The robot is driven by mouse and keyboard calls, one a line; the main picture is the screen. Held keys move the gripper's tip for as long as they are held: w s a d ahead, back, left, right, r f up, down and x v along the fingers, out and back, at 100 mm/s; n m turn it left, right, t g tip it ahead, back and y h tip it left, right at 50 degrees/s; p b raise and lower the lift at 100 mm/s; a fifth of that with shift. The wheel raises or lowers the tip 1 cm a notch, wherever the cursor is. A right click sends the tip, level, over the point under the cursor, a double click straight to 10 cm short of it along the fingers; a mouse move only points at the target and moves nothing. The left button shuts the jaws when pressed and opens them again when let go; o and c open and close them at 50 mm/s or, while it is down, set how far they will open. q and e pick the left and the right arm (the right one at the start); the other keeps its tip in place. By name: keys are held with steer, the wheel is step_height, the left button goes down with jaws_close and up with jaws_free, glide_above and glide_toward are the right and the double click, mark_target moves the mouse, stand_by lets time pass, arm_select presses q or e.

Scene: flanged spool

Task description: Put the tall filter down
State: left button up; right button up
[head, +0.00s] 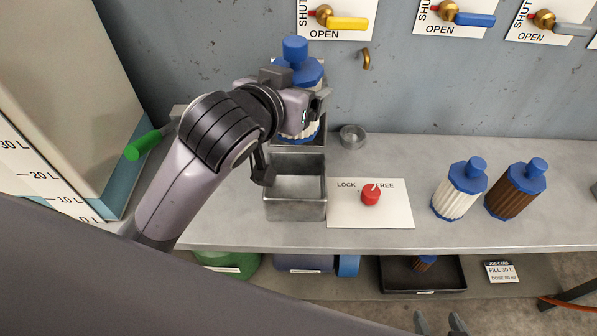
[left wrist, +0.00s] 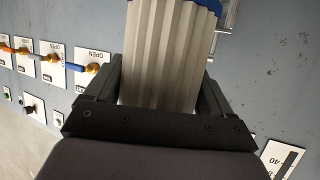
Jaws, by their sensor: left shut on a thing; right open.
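The tall filter (head: 300,70), with white pleats and blue end caps, stands upright at the back of the metal housing (head: 296,208). My left gripper (head: 303,108) is shut on it, and my arm hides part of its body. The left wrist view shows its pale pleated side (left wrist: 160,55) between the two fingers (left wrist: 160,95). I cannot tell whether its lower end touches anything. My right gripper (head: 438,324) shows only as two separated fingertips at the bottom edge of the head view, open and empty.
A white filter (head: 457,192) and a brown filter (head: 514,193) stand on the bench at right. A red knob (head: 371,195) sits on the LOCK/FREE plate (head: 400,215). A metal cup (head: 352,136) stands behind it. A black tray (head: 395,275) is below. Bench between plate and white filter is clear.

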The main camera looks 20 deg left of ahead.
arm_select(q)
step_height(320, 180, down, 17)
steer(key=b, duration=0.2)
steer(key=shift+f, duration=0.1)
steer(key=shift+f+b, duration=0.5)
steer(key=shift+f, duration=0.05)
steer(key=o, duration=0.9)
steer(key=shift+o, duration=0.7)
steer(key=shift+s, duration=0.1)
